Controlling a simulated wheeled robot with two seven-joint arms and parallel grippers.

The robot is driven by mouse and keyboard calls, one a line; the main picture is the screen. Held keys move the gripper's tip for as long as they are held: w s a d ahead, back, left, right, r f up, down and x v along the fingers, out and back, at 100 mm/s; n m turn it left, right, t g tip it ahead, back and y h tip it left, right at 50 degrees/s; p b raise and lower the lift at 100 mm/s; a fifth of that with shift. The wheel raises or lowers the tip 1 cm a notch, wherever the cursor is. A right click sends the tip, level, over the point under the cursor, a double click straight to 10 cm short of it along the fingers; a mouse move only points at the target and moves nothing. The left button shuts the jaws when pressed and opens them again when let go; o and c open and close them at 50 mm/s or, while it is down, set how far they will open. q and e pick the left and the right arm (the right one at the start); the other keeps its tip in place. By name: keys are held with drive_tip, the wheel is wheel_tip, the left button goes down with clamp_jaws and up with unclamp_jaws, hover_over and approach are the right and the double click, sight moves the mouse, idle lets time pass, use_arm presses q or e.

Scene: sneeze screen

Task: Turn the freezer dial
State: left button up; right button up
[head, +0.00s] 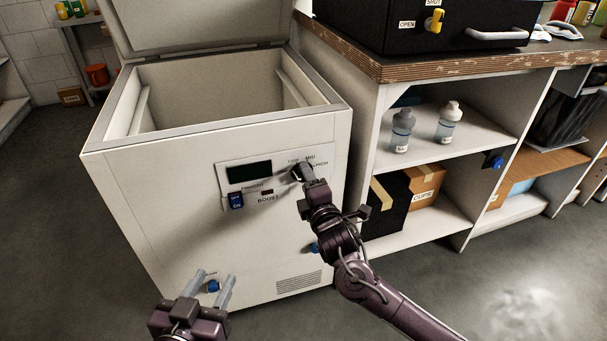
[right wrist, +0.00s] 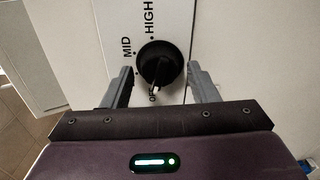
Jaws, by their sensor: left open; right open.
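The white freezer (head: 130,180) stands at the left with its lid raised. Its front panel (head: 235,192) carries a dark display (head: 249,172) and the dial, which my right gripper mostly covers in the head view. In the right wrist view the black dial (right wrist: 160,62) sits between the fingers of my open right gripper (right wrist: 163,85); I cannot tell whether they touch it. MID and HIGH are readable, and the dial's white mark points down toward a partly hidden label. My right gripper (head: 304,172) reaches the panel. My left gripper (head: 207,284) is open and empty, low before the freezer.
A blue switch (head: 236,202) sits on the panel left of the dial. The shelf unit (head: 445,165) to the right holds two bottles and boxes. A black box (head: 420,30) with a yellow knob stands on the counter. Grey floor (head: 530,275) is clear at lower right.

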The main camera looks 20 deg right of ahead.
drive_tip(key=shift+s, duration=0.1)
drive_tip(key=s+p, duration=0.4)
drive_tip(key=s, duration=0.2)
drive_tip(key=shift+d, duration=0.1)
idle(0.5)
